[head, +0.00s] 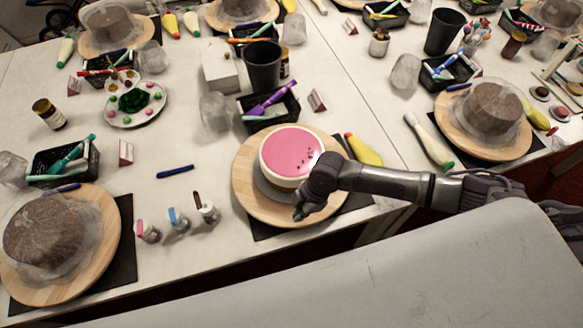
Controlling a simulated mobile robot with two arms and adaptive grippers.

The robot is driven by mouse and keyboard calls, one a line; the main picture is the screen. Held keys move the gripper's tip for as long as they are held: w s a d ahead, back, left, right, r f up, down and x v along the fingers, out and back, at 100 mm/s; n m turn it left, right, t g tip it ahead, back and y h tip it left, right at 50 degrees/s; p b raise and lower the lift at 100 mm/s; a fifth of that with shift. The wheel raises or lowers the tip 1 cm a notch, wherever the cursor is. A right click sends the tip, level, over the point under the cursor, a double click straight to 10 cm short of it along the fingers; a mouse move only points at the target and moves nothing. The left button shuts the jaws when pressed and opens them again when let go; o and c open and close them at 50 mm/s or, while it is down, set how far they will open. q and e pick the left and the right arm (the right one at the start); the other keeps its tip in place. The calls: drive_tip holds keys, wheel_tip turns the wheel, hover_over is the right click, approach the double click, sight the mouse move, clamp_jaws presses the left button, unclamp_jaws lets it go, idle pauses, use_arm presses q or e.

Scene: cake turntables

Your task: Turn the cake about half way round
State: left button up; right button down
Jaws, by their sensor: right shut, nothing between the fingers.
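The pink-topped cake (291,151) sits on a round wooden turntable (250,188) near the table's front edge, with a few dark specks on the right part of its top. My right gripper (299,213) reaches in from the right and points down over the front right of the turntable, close to its front rim. It is shut and empty. It hides the cake's right front side and part of the board. I cannot tell whether its fingertips touch the turntable. My left gripper is not in view.
A yellow piping bag (364,150) lies just right of the turntable. Behind it stand a black tray (269,110) with tools and a dark cup (263,66). Small bottles (178,219) stand at the left. Covered brown cakes (45,233) sit on other turntables.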

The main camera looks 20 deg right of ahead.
drive_tip(key=shift+s+a, duration=0.1)
drive_tip(key=shift+a, duration=0.8)
drive_tip(key=w+a+b, duration=0.1)
drive_tip(key=w+a, duration=0.1)
drive_tip(key=w+a+b, duration=0.1)
drive_tip(key=w+a, duration=0.1)
drive_tip(key=a, duration=0.1)
drive_tip(key=w+a+b, duration=0.1)
drive_tip(key=a, duration=0.1)
drive_tip(key=shift+w+a+f+b, duration=0.2)
drive_tip(key=shift+w+a+b, duration=0.1)
drive_tip(key=shift+w, duration=0.1)
drive_tip(key=shift+w+r, duration=0.1)
drive_tip(key=shift+r, duration=0.1)
drive_tip(key=shift+d, duration=0.1)
